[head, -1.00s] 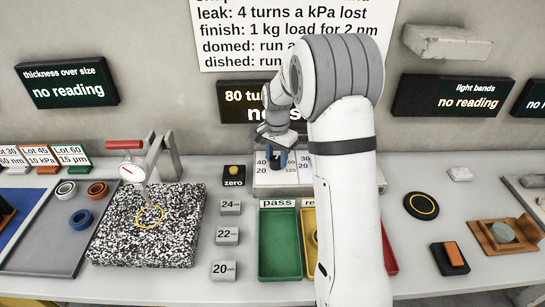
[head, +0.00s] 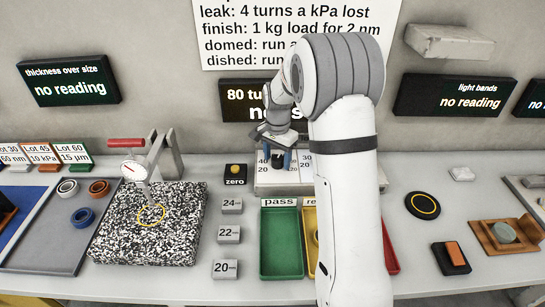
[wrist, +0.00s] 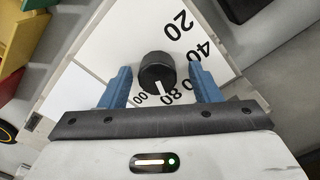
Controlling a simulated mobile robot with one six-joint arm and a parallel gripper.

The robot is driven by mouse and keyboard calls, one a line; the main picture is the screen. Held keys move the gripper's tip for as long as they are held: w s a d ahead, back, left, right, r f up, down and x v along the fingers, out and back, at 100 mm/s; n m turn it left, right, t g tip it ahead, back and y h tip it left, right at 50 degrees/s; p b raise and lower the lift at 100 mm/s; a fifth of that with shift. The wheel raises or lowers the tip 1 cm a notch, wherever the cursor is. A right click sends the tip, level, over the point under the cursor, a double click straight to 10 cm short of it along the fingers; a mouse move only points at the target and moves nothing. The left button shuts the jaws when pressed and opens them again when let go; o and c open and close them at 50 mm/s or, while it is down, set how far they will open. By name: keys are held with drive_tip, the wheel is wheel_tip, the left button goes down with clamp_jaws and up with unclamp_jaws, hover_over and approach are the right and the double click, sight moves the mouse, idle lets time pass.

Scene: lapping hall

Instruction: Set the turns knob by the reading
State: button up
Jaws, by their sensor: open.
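The turns knob (wrist: 157,72) is black and round with a white pointer line, in the wrist view. It sits on a white dial plate (wrist: 105,50) marked 20, 40, 80 and 100; another mark is partly covered. The pointer line aims toward my gripper's side, near the 80. My gripper (wrist: 163,82) is open, its two blue fingers on either side of the knob with gaps visible. In the head view my gripper (head: 278,160) is at the dial box (head: 300,188), partly behind my arm.
A zero button (head: 235,170) and several weight blocks (head: 228,234) stand left of the box. Green (head: 281,245) and yellow trays lie in front. A speckled plate (head: 150,240) with a dial gauge (head: 133,170) is at left. Other displays (head: 68,80) show no reading.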

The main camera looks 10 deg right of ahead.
sight(277, 157)
drive_tip(key=shift+r, duration=0.15)
wheel_tip(277, 157, up, 7)
drive_tip(key=shift+r, duration=0.25)
